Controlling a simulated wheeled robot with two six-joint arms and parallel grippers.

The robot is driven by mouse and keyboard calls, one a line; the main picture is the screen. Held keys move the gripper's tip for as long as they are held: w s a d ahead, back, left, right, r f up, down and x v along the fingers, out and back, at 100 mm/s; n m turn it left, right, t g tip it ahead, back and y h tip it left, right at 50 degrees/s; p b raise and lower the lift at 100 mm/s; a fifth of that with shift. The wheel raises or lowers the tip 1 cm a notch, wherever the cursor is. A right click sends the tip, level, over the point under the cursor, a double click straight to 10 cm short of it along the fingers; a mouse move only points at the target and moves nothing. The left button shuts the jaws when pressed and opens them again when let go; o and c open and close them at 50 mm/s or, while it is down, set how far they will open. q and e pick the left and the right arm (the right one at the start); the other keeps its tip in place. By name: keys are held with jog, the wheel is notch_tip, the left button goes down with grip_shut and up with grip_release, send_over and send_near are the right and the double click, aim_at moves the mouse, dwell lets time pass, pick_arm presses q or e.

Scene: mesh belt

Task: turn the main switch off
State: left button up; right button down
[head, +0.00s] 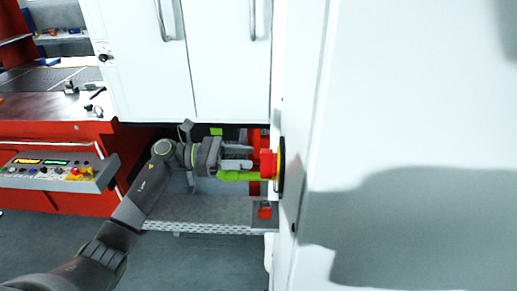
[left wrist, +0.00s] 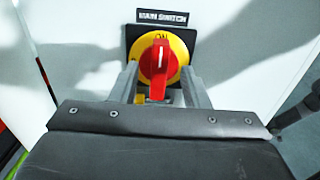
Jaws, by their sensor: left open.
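The main switch has a red handle (left wrist: 160,65) on a yellow disc (left wrist: 176,52) with a black backing plate, under a label that reads MAIN SWITCH (left wrist: 176,16). The handle's white mark stands upright, towards the lettering at the top of the disc, which looks like ON. In the head view the red handle (head: 267,163) juts left from the side of the white cabinet. My left gripper (left wrist: 160,92) is open, with one finger on each side of the handle's lower part. Whether the fingers touch it I cannot tell. The left gripper also shows in the head view (head: 245,165). My right gripper is not in view.
A large white cabinet wall (head: 420,110) fills the right side. White cabinet doors (head: 225,60) hang above my left arm. A grey perforated tray (head: 210,212) lies below the gripper.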

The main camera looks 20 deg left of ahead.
aim_at(268, 164)
pick_arm(q)
jog(key=shift+p+x, duration=0.75)
jog(key=shift+x, duration=1.45)
grip_shut()
